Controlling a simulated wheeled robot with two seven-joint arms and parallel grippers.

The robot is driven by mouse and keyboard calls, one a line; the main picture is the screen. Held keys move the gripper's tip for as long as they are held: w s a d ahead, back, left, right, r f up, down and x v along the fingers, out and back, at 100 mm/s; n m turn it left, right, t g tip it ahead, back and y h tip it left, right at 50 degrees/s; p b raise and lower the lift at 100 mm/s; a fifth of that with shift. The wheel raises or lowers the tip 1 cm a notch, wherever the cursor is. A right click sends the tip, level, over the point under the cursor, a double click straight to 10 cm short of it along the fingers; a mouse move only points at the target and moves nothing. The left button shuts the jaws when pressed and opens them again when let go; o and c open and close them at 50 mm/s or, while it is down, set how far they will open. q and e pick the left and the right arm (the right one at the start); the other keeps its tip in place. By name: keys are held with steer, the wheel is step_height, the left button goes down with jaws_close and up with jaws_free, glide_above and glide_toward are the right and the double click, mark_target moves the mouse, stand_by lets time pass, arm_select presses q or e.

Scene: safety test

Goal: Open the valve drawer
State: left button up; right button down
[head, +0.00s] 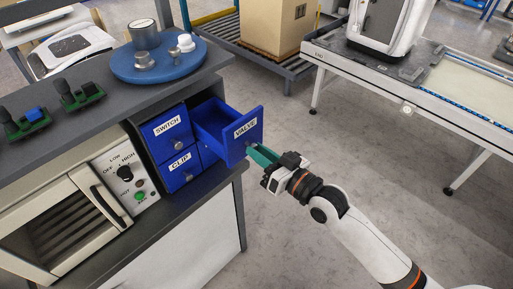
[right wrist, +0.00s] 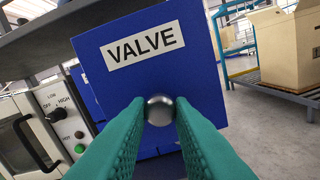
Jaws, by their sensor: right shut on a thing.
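The blue valve drawer (head: 243,136), labelled VALVE, stands pulled well out of the blue cabinet in the head view, and its inside shows and looks empty. Its front also fills the middle of the right wrist view (right wrist: 150,70). My right gripper (head: 252,152) is shut on the round metal knob (right wrist: 159,110) of this drawer, with a green finger on each side of it. In the head view the knob is mostly hidden by the fingers. My left gripper is in neither view.
The closed SWITCH drawer (head: 167,132) and CLIP drawer (head: 181,170) are beside it. An oven (head: 60,232) stands at left. A blue round tray (head: 158,65) with metal and white parts is on the top. Open floor lies to the right, before a conveyor (head: 430,90).

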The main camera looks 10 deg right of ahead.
steer(key=c, duration=1.3)
jaws_free()
steer(key=shift+o, duration=0.2)
steer(key=b+v, duration=0.2)
steer(key=v, duration=1)
steer(key=shift+b, duration=0.4)
